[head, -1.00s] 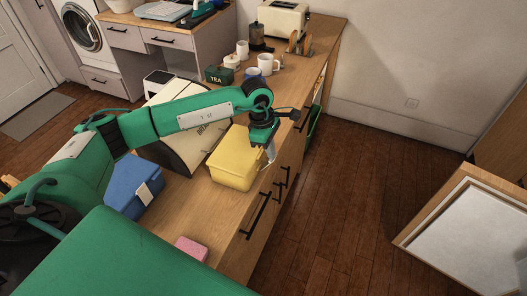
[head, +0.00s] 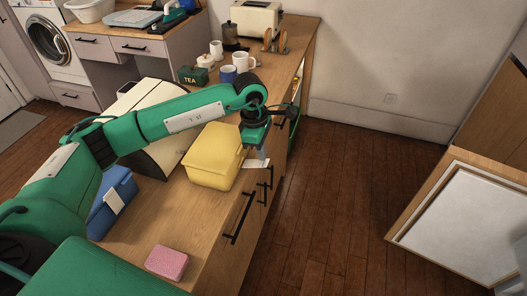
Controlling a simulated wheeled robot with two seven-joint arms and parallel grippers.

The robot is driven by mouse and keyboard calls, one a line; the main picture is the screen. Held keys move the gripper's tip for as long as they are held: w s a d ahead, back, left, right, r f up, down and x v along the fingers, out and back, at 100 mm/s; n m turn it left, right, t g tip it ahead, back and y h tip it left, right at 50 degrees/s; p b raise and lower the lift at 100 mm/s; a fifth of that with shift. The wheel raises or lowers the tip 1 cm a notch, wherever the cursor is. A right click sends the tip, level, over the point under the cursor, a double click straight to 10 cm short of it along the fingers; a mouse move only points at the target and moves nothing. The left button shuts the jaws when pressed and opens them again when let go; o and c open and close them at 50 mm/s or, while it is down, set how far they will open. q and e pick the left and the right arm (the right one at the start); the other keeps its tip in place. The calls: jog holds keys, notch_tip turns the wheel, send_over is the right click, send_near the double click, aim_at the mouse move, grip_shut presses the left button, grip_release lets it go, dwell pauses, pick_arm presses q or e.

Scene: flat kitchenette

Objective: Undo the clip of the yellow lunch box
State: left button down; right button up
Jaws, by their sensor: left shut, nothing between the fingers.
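The yellow lunch box (head: 213,158) stands upright with its lid on, near the right edge of the wooden counter. Its white clip (head: 258,164) shows as a pale flap jutting out nearly flat from the box's right side, above the counter edge. My left gripper (head: 260,153) is shut and empty, pointing down right at the flap and partly covering it. I cannot tell whether the fingertips touch the flap. My left arm passes behind the box and hides part of the counter. My right gripper is not in view.
A blue box with a white clip (head: 115,201) stands at left, partly behind my arm. A pink box (head: 167,262) lies on the near counter. A cream bread bin (head: 160,155), mugs (head: 244,62) and a tea tin (head: 193,76) are behind. Drawer handles (head: 240,219) line the counter front.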

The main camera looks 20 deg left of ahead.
pick_arm(q)
jog(key=shift+a+f, duration=0.2)
jog(key=shift+a, duration=0.15)
jog(key=shift+r, duration=0.1)
jog(key=shift+a+r, duration=0.1)
jog(key=shift+r, duration=0.15)
jog(key=r, duration=0.2)
jog(key=a+r, duration=0.1)
jog(key=r, duration=0.1)
notch_tip(320, 180, up, 7)
jog(key=b, duration=0.2)
send_over(256, 163)
jog(key=d, duration=0.4)
jog(key=shift+w+a+r, duration=0.1)
jog(key=shift+w+r, duration=0.05)
jog(key=shift+r, duration=0.5)
